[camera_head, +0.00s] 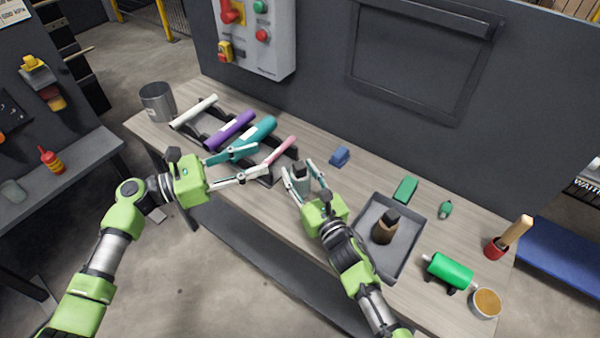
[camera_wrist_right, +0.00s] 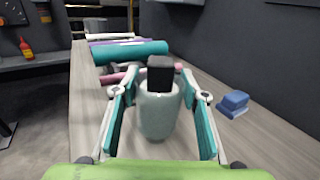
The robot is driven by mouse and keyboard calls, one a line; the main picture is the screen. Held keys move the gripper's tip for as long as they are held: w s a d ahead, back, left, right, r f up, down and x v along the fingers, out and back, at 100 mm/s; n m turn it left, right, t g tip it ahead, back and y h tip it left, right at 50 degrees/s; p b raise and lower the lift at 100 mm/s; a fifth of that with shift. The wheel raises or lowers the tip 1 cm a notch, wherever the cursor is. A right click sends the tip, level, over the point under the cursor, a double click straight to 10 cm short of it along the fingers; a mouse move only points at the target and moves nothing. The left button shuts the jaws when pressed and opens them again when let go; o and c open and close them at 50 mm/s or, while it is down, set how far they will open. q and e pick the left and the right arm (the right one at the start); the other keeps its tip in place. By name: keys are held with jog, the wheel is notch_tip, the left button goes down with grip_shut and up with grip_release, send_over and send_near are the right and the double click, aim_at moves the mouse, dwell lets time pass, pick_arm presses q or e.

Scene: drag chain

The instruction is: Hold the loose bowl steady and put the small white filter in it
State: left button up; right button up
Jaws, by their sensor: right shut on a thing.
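A pale grey-green rounded cylinder with a black block at its top (camera_wrist_right: 158,105) stands upright between the fingers of my right gripper (camera_wrist_right: 160,112), which is shut on it. The cylinder also shows in the head view (camera_head: 300,180), partly hidden by the fingers. I cannot tell whether it is the loose bowl. My left gripper (camera_head: 262,162) is open and looks empty, its fingers apart near the rack of rolls, left of the right gripper. I cannot make out a small white filter. A brown bottle-like piece with a black top (camera_head: 384,230) stands in the grey tray (camera_head: 411,252).
White, purple, teal and pink rolls (camera_head: 231,131) lie on a dark rack at the left, near a metal bucket (camera_head: 158,101). A blue block (camera_head: 340,156), green block (camera_head: 405,189), green roller (camera_head: 450,271) and round tin (camera_head: 486,302) are on the bench. A dark wall stands behind.

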jog(key=o, duration=1.2)
jog(key=shift+s, duration=0.1)
jog(key=v, duration=1.2)
